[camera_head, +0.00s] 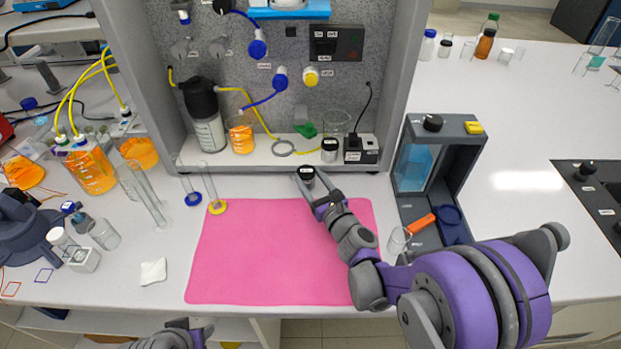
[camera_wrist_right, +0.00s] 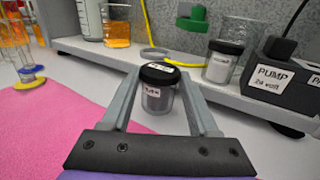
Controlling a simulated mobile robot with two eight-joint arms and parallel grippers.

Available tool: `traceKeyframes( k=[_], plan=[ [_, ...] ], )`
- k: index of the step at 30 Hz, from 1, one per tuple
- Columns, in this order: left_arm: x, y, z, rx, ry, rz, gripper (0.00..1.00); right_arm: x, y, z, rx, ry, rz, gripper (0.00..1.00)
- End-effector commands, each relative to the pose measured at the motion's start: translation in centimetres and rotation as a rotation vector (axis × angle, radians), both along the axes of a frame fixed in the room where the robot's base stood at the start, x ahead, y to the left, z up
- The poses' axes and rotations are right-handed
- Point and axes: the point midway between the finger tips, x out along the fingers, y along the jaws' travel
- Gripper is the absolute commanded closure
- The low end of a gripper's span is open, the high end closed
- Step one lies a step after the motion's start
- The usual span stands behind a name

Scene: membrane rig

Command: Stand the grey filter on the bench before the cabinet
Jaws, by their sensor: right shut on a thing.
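The grey filter (camera_wrist_right: 157,98) is a small clear jar with grey contents, a black lid and a white label. It is upright between the fingers of my right gripper (camera_wrist_right: 168,98), which is shut on it. In the head view the filter (camera_head: 306,173) is just in front of the cabinet (camera_head: 270,160), by the back edge of the pink mat. Its base looks at or close to the bench (camera_head: 500,230); I cannot tell whether it touches. My left arm's end (camera_head: 172,337) shows only partly at the bottom edge, and its fingers are not clear.
A similar black-lidded jar (camera_head: 329,150) with pale contents stands on the cabinet floor beside the pump (camera_head: 361,148). Tubes with blue (camera_head: 193,199) and yellow (camera_head: 217,207) bases stand left. A grey open-fronted unit (camera_head: 464,165) stands right.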

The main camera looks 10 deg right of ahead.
Motion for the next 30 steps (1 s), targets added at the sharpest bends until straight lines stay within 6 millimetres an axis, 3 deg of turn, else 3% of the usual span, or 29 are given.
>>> traceKeyframes(
  k=[20,21,27,30],
  plan=[
    [-0.3,0.0,-1.0,0.000,0.005,0.000,0.50,0.0,0.0,-1.2,0.001,0.000,0.000,0.96],
    [-0.3,0.0,-1.1,0.000,0.005,0.000,0.50,0.0,0.0,-1.3,0.001,0.000,0.000,0.38],
    [-0.2,0.0,-1.0,0.000,0.005,0.000,0.50,0.0,0.0,-1.2,0.001,0.000,0.000,0.04],
    [-0.2,0.0,-1.0,0.000,0.005,0.000,0.50,0.0,0.0,-1.2,0.001,0.000,0.000,0.04]
  ],
)
